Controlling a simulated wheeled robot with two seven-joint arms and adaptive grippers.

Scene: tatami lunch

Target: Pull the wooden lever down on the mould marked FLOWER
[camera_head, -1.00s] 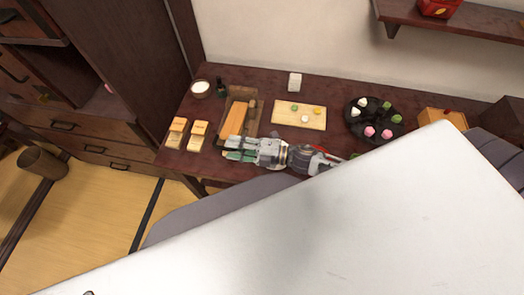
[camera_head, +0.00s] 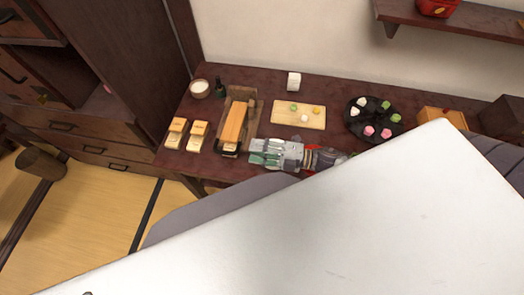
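My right gripper (camera_head: 262,152) is low over the front edge of the dark table, its fingers pointing left. It sits just right of the lower end of a long orange-brown wooden piece (camera_head: 236,120) on a wooden tray (camera_head: 250,124). I see nothing held in it, but its finger gap is too small to judge. Two small pale wooden moulds with orange tops, a left one (camera_head: 175,132) and a right one (camera_head: 197,135), stand left of the tray. A pale piece (camera_head: 230,148) shows at the tray's front end. Their markings are too small to read. My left gripper is not in view.
A white-filled bowl (camera_head: 200,88) and a dark bottle (camera_head: 220,87) stand behind. A board with small sweets (camera_head: 299,115), a white block (camera_head: 294,81) and a dark round plate (camera_head: 367,133) of sweets lie right. A large white surface covers the lower right.

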